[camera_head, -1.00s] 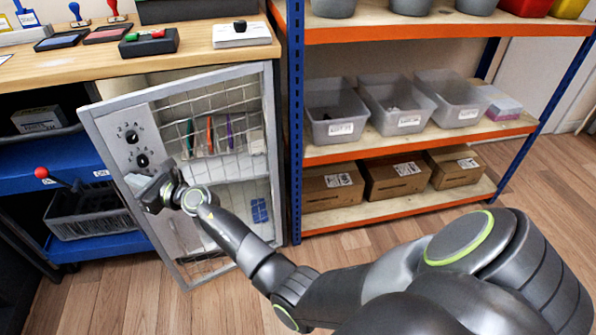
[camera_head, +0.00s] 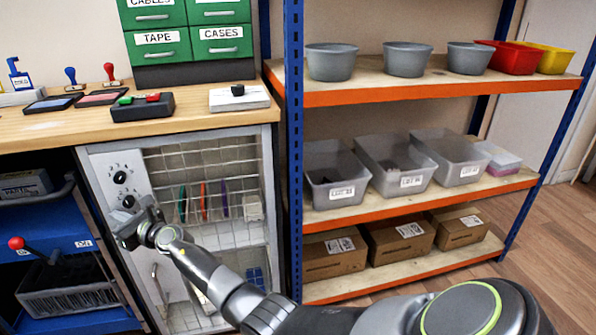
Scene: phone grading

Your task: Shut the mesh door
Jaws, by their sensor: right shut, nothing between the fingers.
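The mesh door (camera_head: 215,148) is a grey-framed wire mesh panel under the wooden bench, with a solid strip bearing dials on its left side. It now sits roughly flush with the cabinet front, and I cannot tell whether it is latched. Colored items show through the mesh. My right gripper (camera_head: 126,236) is shut and empty, at the left strip of the door just below the lower dial. It appears to touch or nearly touch the door face. A handle (camera_head: 158,284) shows lower on the strip. My left gripper is not in view.
The wooden bench (camera_head: 60,128) above holds stamps, ink pads and a button box (camera_head: 143,106). A blue cart (camera_head: 60,245) with a red-knobbed lever stands close on the left. A blue and orange shelf rack (camera_head: 420,190) with bins and boxes stands close on the right.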

